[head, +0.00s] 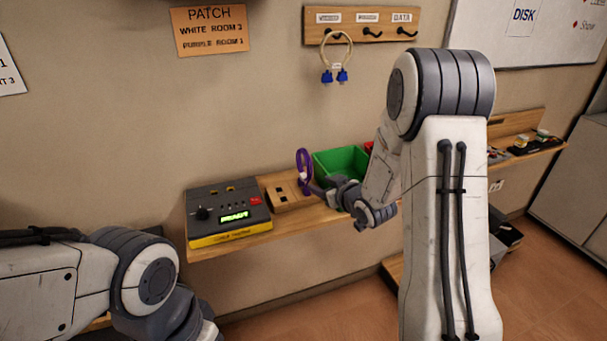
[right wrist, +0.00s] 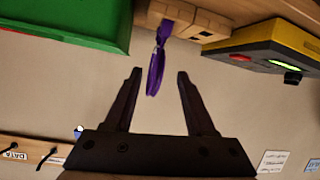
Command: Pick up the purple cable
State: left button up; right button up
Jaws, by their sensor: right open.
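The purple cable (head: 304,158) is a narrow loop standing up at the right end of a small wooden block (head: 281,197) on the shelf. My right gripper (head: 317,186) is open beside the cable, to its right in the head view. In the right wrist view, which is upside down, the purple cable (right wrist: 157,65) shows between the two spread fingertips, joined to the wooden block (right wrist: 192,18). I cannot tell whether the fingers touch it. My left arm shows at the lower left of the head view, but its gripper is out of view.
A grey and yellow device (head: 229,212) with a green display stands left of the block. A green bin (head: 341,162) stands close behind my right gripper. A white cable (head: 337,48) with blue plugs hangs from a wall hook rack (head: 362,22). The wooden shelf (head: 235,243) runs along the wall.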

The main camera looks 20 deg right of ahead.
aim_at(310, 179)
jog(key=x, duration=0.4)
jog(key=shift+w+a+p, duration=0.1)
jog(key=shift+p, duration=0.25)
jog(key=p+x, duration=0.1)
jog(key=x, duration=0.3)
jog(key=shift+p, duration=0.35)
jog(key=shift+w+f, duration=0.25)
jog(key=shift+w, duration=0.25)
grip_shut()
